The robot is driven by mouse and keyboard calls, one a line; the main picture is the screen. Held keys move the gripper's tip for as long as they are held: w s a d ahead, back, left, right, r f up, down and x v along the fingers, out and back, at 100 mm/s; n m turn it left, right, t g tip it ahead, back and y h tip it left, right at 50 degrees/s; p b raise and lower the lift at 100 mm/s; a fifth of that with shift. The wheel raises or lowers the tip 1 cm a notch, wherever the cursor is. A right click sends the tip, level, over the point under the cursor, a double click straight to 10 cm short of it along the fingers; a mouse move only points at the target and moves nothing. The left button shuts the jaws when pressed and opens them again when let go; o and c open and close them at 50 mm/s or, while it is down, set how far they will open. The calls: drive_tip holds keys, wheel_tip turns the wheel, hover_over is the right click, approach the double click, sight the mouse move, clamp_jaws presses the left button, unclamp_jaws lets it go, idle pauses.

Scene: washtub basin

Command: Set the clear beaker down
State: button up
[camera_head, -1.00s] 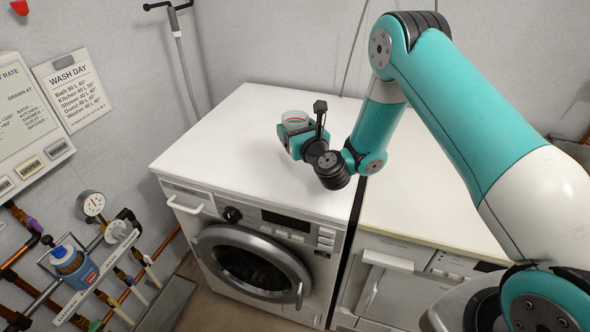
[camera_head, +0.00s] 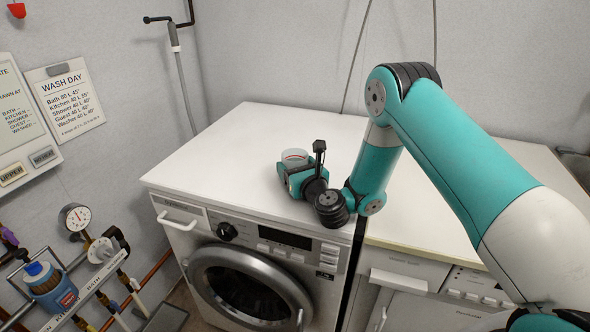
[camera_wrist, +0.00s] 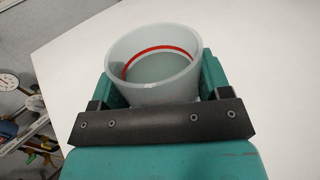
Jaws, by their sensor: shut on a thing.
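The clear beaker (camera_wrist: 155,85) is a translucent cup with a red line around its inside, seen from above in the wrist view. It stands between the two fingers of my gripper (camera_wrist: 155,92), which is shut on it. In the head view only the rim of the beaker (camera_head: 294,154) shows above my gripper (camera_head: 292,172). The gripper is over the white top of the washing machine (camera_head: 235,150), towards its right side. The beaker's base is hidden, so I cannot tell whether it touches the top.
The washer top is bare to the left of and behind the gripper. A second white appliance (camera_head: 430,215) stands to the right across a dark gap. A pressure gauge (camera_head: 76,217), pipes and a blue bottle (camera_head: 50,287) are at the lower left.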

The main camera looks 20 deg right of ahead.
drive_tip(key=shift+f, duration=0.15)
drive_tip(key=o, duration=1.1)
